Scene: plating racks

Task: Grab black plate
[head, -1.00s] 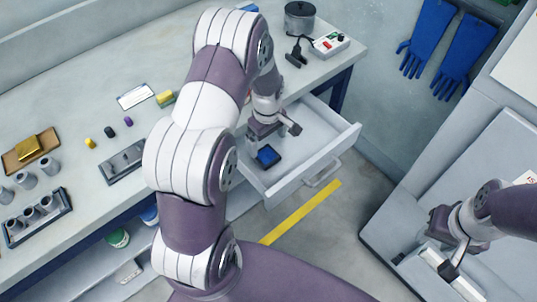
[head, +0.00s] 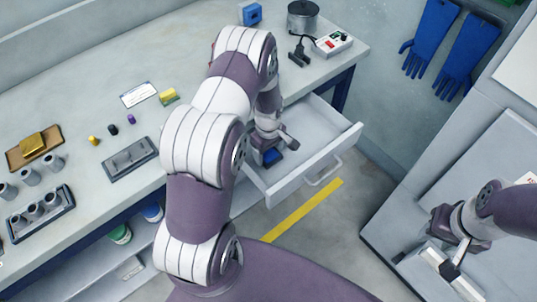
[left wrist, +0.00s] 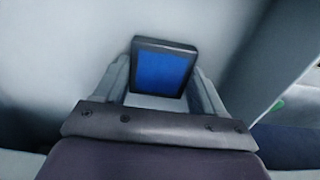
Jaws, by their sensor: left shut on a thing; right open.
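The black plate (head: 272,157) is a small dark square with a blue face, in the open drawer (head: 330,150). In the left wrist view the plate (left wrist: 162,68) stands between the two fingers of my left gripper (left wrist: 158,92), with its blue face toward the camera. My left gripper (head: 268,146) is shut on it inside the drawer; in the head view the gripper covers part of it. I cannot tell whether the plate touches the drawer floor.
The drawer handle (head: 323,171) faces the floor with its yellow stripe (head: 300,212). The bench (head: 75,85) carries a grey tray (head: 130,160), a rack of grey cylinders (head: 40,212), a pot (head: 302,17) and a switch box (head: 333,43). Blue gloves (head: 450,45) hang on the wall.

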